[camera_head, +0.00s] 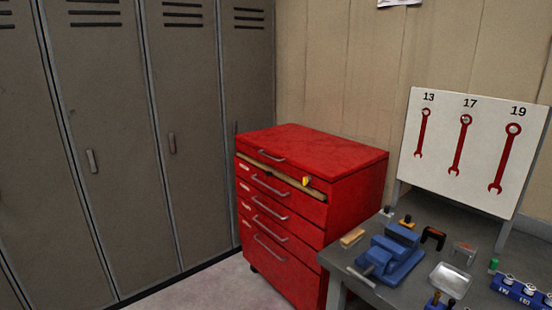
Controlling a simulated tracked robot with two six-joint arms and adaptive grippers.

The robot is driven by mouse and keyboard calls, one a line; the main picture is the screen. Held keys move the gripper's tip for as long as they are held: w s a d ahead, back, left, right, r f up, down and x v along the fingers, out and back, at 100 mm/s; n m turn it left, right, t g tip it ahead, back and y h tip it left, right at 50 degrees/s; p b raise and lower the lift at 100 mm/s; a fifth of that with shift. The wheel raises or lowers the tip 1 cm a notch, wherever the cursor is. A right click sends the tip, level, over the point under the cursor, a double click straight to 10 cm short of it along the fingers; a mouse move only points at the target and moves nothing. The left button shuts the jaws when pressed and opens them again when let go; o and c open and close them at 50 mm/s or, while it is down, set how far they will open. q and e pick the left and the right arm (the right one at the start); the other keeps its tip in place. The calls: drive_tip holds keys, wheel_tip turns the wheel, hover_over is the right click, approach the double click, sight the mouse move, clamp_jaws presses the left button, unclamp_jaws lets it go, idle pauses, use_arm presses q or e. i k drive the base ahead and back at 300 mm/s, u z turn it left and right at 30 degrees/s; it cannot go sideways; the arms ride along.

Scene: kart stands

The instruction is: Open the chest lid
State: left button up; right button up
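The red tool chest (340,210) stands on the floor against the back wall, right of the lockers. Its lid (325,147) lies flat on top and looks closed, with a grey handle (271,157) on its front edge. Below the lid, the front shows a tan strip with a small yellow item (306,181) near its right end. Several drawers with grey bar handles (270,186) sit underneath and look shut. Neither of my grippers is in view.
Grey lockers (110,130) line the left side. A grey workbench (409,288) stands close to the chest's right side, with a blue vise (390,262), a metal tray (450,280) and small tools. A white wrench board (470,150) stands behind. Floor (215,292) is clear before the lockers.

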sight(329, 158)
drive_tip(key=u, duration=0.05)
drive_tip(key=i, duration=0.9)
drive_tip(key=z, duration=0.1)
drive_tip(key=k, duration=0.4)
drive_tip(key=u, duration=0.85)
drive_tip(key=i, duration=1.8)
drive_tip(key=z, duration=0.75)
